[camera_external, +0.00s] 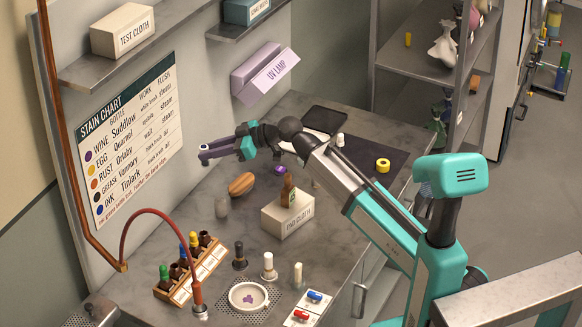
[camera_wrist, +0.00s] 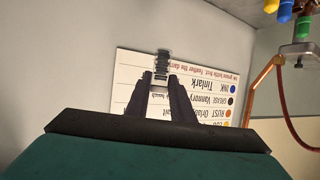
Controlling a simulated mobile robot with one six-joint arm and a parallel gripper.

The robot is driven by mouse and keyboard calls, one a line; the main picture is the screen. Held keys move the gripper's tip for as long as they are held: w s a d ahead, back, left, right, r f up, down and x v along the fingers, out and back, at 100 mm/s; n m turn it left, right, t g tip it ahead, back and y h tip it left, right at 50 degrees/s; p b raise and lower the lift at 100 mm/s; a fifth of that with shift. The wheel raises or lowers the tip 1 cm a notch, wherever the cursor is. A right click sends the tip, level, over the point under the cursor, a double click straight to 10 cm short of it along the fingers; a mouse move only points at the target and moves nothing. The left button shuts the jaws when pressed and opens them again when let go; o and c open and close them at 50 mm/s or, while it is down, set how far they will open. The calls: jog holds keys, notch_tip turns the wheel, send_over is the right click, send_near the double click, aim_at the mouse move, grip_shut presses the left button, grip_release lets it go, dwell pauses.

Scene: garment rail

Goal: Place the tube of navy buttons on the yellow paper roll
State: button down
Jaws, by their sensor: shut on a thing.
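My gripper (camera_external: 205,156) is raised over the left part of the worktop, in front of the wall chart. In the wrist view its two dark fingers (camera_wrist: 162,80) are closed on a small upright tube (camera_wrist: 162,63) with dark and pale bands. It looks like the tube of navy buttons, though its contents are too small to be sure. In the external view the tube is hard to make out at the fingertips. The yellow paper roll (camera_external: 383,165) lies on the dark mat at the right of the worktop, well apart from my gripper.
A cloth box (camera_external: 288,214) with a brown bottle (camera_external: 288,190) stands mid-worktop beside a wooden brush (camera_external: 241,184). A bottle rack (camera_external: 190,268), red hose (camera_external: 160,214) and white dish (camera_external: 248,297) are in front. The UV lamp (camera_external: 264,75) juts from the wall.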

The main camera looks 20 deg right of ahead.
jog(key=w+d+m+t+b, duration=0.1)
jog(key=w+d+b, duration=0.1)
jog(key=d, duration=0.9)
jog(key=w+d+b, duration=0.2)
jog(key=w+d, duration=0.1)
jog(key=d, duration=0.8)
jog(key=s+d+m+t+h+b, duration=0.1)
jog(key=s+d+b, duration=0.3)
jog(key=d, duration=0.8)
jog(key=s+d+t+b, duration=0.15)
jog(key=s+d, duration=0.35)
jog(key=d, duration=0.7)
jog(key=s+d+m+h+b, duration=0.1)
jog(key=s+d+b, duration=0.35)
jog(key=d, duration=0.85)
notch_tip(320, 180, down, 14)
jog(key=shift+a+r+p, duration=0.25)
jog(key=shift+a+p, duration=0.05)
jog(key=shift+p, duration=0.15)
jog(key=w+p, duration=0.1)
jog(key=p, duration=0.1)
jog(key=w+p, duration=0.1)
jog(key=w, duration=0.1)
jog(key=shift+d+r+p, duration=0.15)
jog(key=shift+d+p, duration=0.05)
jog(key=shift+p, duration=0.15)
jog(key=w+p, duration=0.1)
jog(key=p, duration=0.3)
jog(key=shift+d, duration=0.1)
